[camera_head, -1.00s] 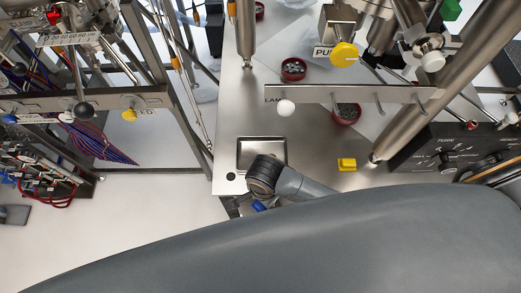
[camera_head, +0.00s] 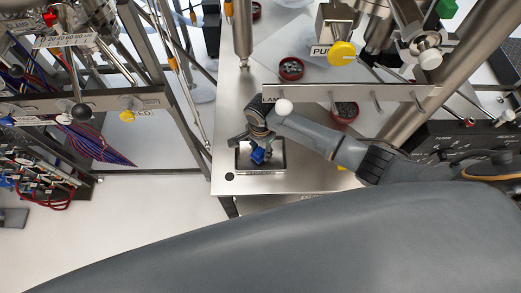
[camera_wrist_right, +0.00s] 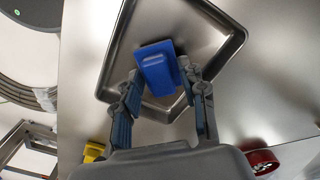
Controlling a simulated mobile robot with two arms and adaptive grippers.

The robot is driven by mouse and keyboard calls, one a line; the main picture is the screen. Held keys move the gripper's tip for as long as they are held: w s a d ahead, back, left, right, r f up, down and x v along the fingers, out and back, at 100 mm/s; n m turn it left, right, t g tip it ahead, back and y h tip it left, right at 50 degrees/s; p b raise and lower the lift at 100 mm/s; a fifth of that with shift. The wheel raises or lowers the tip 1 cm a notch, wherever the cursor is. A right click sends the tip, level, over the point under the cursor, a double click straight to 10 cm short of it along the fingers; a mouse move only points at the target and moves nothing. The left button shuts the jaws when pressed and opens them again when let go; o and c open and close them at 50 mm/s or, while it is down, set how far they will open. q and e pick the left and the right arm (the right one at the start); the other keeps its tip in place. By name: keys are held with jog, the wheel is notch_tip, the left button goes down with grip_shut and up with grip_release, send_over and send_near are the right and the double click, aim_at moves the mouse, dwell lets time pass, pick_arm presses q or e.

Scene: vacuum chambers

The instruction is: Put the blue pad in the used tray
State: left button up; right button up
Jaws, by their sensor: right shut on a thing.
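The blue pad (camera_head: 260,156) is between the fingers of my right gripper (camera_head: 257,151), over the shallow metal tray (camera_head: 283,160) at the front left corner of the steel table. In the right wrist view the blue pad (camera_wrist_right: 156,66) is tilted at the fingertips of my right gripper (camera_wrist_right: 163,78), inside the outline of the tray (camera_wrist_right: 232,48). I cannot tell whether the pad touches the tray floor. The label on the tray's front edge is too small to read. My left gripper is not in view.
Red round dishes of small parts stand on the table, one (camera_head: 291,69) behind the tray and one (camera_head: 345,112) to the right, partly behind a horizontal metal bar (camera_head: 375,93). A yellow block (camera_wrist_right: 94,151) lies near the table's edge. A thick metal post (camera_head: 442,85) rises at the right.

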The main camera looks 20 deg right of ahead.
aim_at(260, 150)
jog(key=shift+f, duration=0.75)
jog(key=o, duration=1)
notch_tip(260, 150, up, 8)
jog(key=shift+f+p, duration=0.25)
jog(key=shift+p, duration=0.1)
